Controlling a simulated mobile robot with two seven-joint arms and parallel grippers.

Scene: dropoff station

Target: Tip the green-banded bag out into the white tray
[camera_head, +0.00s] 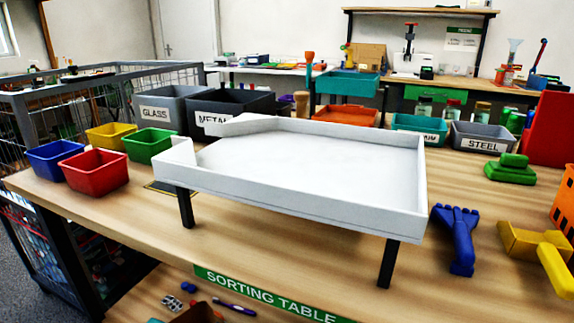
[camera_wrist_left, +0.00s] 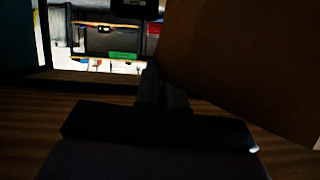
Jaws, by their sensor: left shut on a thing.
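The white tray (camera_head: 310,160) stands on dark legs on the wooden sorting table in the head view. Its floor is bare, and its low walls narrow to an opening at the left. Neither gripper shows in the head view. In the left wrist view my left gripper (camera_wrist_left: 155,88) is dark and shut on a brown thing, seemingly the bag (camera_wrist_left: 245,65). The bag fills the upper right of that view, tilted and very close. Its green band and its mouth are not visible. The picture is too dark to show the grip clearly.
Blue (camera_head: 56,160), red (camera_head: 94,172), yellow (camera_head: 111,136) and green (camera_head: 149,144) bins stand left of the tray. Bins labelled GLASS (camera_head: 165,108) and METAL (camera_head: 232,110) are behind. A blue tool (camera_head: 458,238) and yellow scoop (camera_head: 535,248) lie at the right.

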